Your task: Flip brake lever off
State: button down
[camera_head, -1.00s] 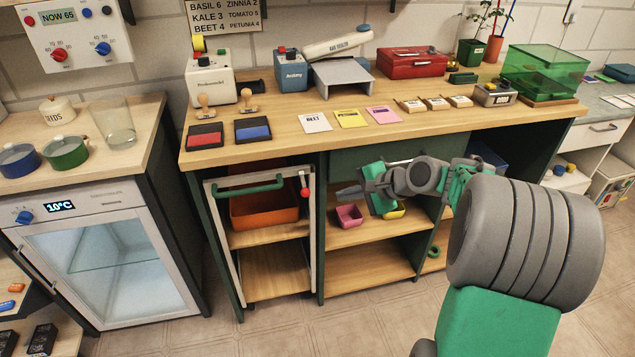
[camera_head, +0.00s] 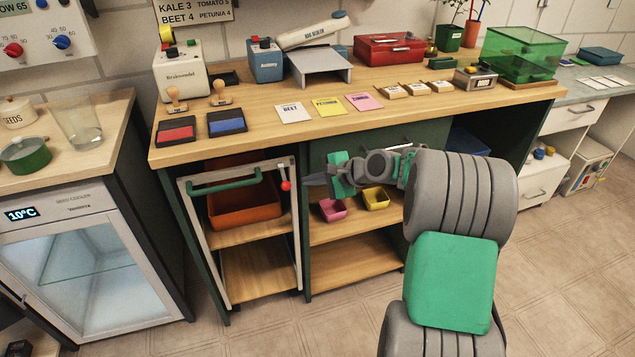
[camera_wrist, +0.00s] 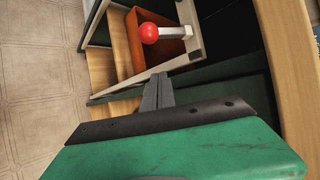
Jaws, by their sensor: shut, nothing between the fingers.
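The brake lever has a red ball knob (camera_head: 285,185) at the upper right of the cart's frame. In the wrist view the red knob (camera_wrist: 149,33) sits on a short pale shaft (camera_wrist: 174,33) that sticks out from the frame's edge. My gripper (camera_head: 308,180) is just right of the knob, pointing left at about its height. In the wrist view my gripper's fingertips (camera_wrist: 158,78) are together and empty, below the knob in the picture, with a visible gap between them. The cart (camera_head: 197,245) stands under the bench, with a green handle (camera_head: 224,187) across its top.
An orange bin (camera_head: 243,210) sits inside the cart. Right of it, pink (camera_head: 332,209) and yellow (camera_head: 376,199) pots stand on a shelf below my forearm. The wooden bench top (camera_head: 300,140) overhangs above. The floor (camera_head: 260,330) in front is clear.

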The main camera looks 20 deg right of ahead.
aim_at(284, 178)
jog(key=shift+x, duration=1.2)
jog(key=shift+s+a+r+b, duration=0.2)
jog(key=shift+s+a+r, duration=0.25)
jog(key=shift+s+a, duration=0.2)
jog(key=shift+s+a+r+b, duration=0.15)
jog(key=shift+s+a+r, duration=0.35)
jog(key=shift+a, duration=0.15)
